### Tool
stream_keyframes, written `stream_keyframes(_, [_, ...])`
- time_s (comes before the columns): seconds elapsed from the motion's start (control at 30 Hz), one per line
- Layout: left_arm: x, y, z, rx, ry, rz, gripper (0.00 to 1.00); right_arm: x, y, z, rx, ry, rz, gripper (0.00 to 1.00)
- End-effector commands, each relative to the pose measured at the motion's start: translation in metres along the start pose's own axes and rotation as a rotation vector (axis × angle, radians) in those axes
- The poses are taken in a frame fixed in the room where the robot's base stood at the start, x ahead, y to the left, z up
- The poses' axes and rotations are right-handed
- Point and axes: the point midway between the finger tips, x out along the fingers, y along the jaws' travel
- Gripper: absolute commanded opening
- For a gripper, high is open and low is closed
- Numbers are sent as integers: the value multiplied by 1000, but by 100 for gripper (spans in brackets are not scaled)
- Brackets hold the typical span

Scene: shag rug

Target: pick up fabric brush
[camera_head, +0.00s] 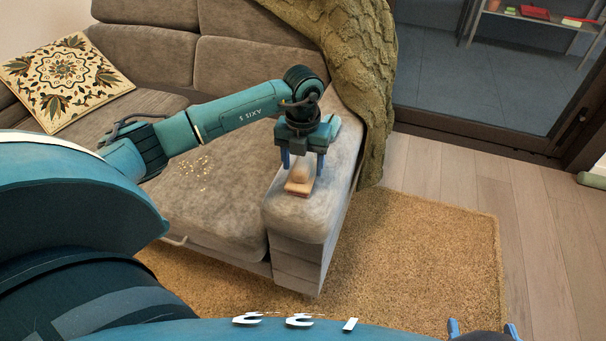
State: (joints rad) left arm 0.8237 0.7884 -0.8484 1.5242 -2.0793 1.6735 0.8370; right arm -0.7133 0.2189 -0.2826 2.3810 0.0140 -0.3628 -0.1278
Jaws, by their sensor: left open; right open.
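A fabric brush (298,187) with a light brown wooden body lies on the grey sofa's right armrest. My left gripper (302,167) is over the armrest, pointing down, with its two blue fingers open on either side of the brush's rear part. I cannot tell whether the fingers touch the brush. The gripper partly hides the brush's far end.
The grey sofa (150,100) has scattered crumbs (203,171) on its seat and a patterned cushion (62,78) at left. A green knitted throw (365,70) hangs behind the armrest. A tan shag rug (430,250) covers the floor in front, with open wooden floor to the right.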

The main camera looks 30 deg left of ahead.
Motion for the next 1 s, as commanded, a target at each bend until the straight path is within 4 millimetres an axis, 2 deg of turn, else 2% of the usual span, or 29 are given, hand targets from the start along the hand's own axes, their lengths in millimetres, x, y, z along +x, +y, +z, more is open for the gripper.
stream_keyframes(0.23, [4, 0, 0, 0, -1, -1, 60, 1, 0, -2, -7, 16, 0, 67])
stream_keyframes(0.6, [3, 0, 0, 0, -1, -1, 30, 0, -1, 1, -2, 7, -2, 67])
stream_keyframes(0.63, [3, 0, 0, 0, -2, -1, 30, 0, -2, 1, -1, 7, -2, 67])
stream_keyframes(0.83, [2, 0, 0, 0, -2, -1, 11, 0, -2, 1, 2, 5, -2, 67])
stream_keyframes(0.93, [-7, 0, 1, 1, -3, -1, 3, -1, -2, 0, 5, -1, -4, 67])
stream_keyframes(1.0, [-18, 0, 1, 1, -5, -2, 1, -2, -2, -2, 8, -12, -7, 67])
